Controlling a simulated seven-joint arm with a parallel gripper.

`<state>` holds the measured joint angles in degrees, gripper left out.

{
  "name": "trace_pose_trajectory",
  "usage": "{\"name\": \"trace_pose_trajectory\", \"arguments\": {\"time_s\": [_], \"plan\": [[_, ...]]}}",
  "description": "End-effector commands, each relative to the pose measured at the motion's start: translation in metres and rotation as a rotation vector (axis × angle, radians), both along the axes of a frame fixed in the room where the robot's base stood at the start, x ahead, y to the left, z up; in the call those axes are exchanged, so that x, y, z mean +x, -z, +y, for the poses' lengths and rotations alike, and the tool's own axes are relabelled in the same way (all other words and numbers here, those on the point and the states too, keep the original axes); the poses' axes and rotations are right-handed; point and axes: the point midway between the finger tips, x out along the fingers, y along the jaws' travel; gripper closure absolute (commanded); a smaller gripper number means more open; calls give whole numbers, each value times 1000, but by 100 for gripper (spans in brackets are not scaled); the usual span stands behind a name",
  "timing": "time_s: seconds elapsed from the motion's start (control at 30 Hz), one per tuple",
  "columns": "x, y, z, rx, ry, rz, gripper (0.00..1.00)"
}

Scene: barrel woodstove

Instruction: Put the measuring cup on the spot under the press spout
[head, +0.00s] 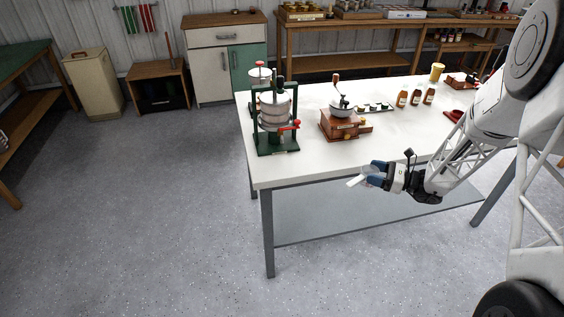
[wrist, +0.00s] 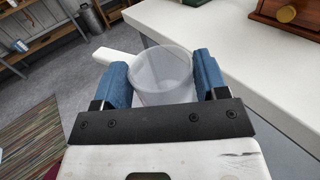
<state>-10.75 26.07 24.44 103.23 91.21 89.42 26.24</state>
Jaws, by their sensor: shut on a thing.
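The measuring cup (wrist: 161,72) is a clear, frosted cup with a white handle (wrist: 115,57) pointing to the left in the wrist view. My gripper (wrist: 163,82) has blue fingers closed on both sides of the cup. In the head view my gripper (head: 372,175) holds the cup (head: 356,181) out past the table's front edge, over the floor. The press (head: 277,118) has a dark green frame, a pale cylinder and a red-handled spout. It stands on the left end of the white table, apart from the cup. The spot under the spout is too small to make out.
A wooden coffee grinder (head: 338,125) stands right of the press. Amber bottles (head: 415,97) and a yellow cup (head: 437,72) stand farther right. Another pale pot (head: 260,74) stands behind the press.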

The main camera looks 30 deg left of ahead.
Motion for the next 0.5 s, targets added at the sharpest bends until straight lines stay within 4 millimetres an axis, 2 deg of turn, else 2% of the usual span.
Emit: {"name": "trace_pose_trajectory", "arguments": {"time_s": [0.27,0.5], "plan": [[-2,0,13,0,-2,0,62],[-8,0,50,0,-2,1,62]]}}
